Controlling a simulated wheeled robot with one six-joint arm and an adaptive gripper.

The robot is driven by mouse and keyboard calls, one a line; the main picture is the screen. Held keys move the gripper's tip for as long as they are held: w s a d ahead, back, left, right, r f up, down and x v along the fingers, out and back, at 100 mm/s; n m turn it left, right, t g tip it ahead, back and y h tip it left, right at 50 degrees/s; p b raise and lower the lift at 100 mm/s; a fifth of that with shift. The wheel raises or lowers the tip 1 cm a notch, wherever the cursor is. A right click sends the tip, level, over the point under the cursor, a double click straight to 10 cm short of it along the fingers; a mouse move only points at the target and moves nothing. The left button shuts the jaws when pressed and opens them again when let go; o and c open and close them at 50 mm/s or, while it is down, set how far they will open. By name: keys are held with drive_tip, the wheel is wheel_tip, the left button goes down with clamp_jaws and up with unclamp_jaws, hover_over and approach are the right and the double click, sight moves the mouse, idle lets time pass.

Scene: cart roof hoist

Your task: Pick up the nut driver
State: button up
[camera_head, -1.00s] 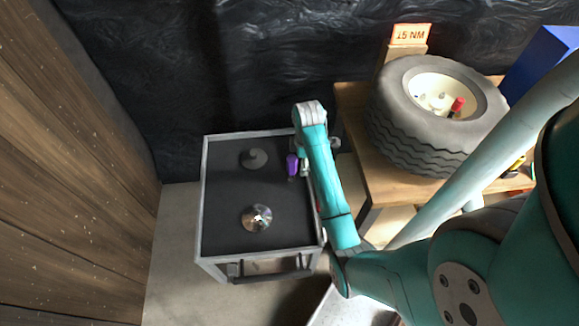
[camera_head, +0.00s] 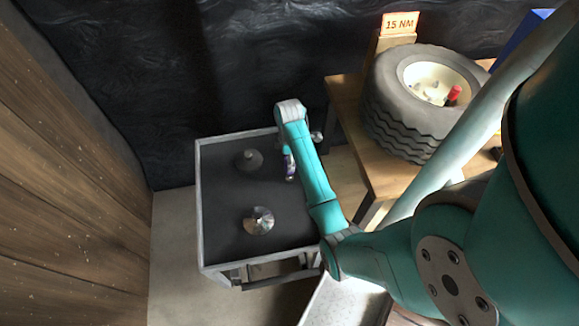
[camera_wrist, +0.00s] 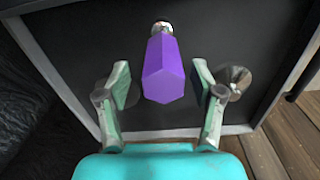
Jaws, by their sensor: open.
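The nut driver (camera_wrist: 162,72) has a purple faceted handle and a silvery metal end. In the wrist view it lies between the two fingers of my gripper (camera_wrist: 160,82), with a gap on each side, so the fingers are open and not touching it. I cannot tell the height between the fingers and the cart top.
A shiny metal cone-shaped piece (camera_head: 258,220) and a dark round piece (camera_head: 249,160) stand on the cart. A wooden bench (camera_head: 345,98) at right holds a tyred wheel (camera_head: 385,105) and a "15 NM" sign (camera_head: 399,25). A wooden wall (camera_head: 65,180) is at left.

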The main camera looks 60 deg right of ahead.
hover_over(290, 178)
drive_tip(key=f, duration=0.5)
drive_tip(key=shift+w+d, duration=0.25)
drive_tip(key=shift+d, duration=0.05)
drive_tip(key=shift+c, duration=0.3)
clamp_jaws()
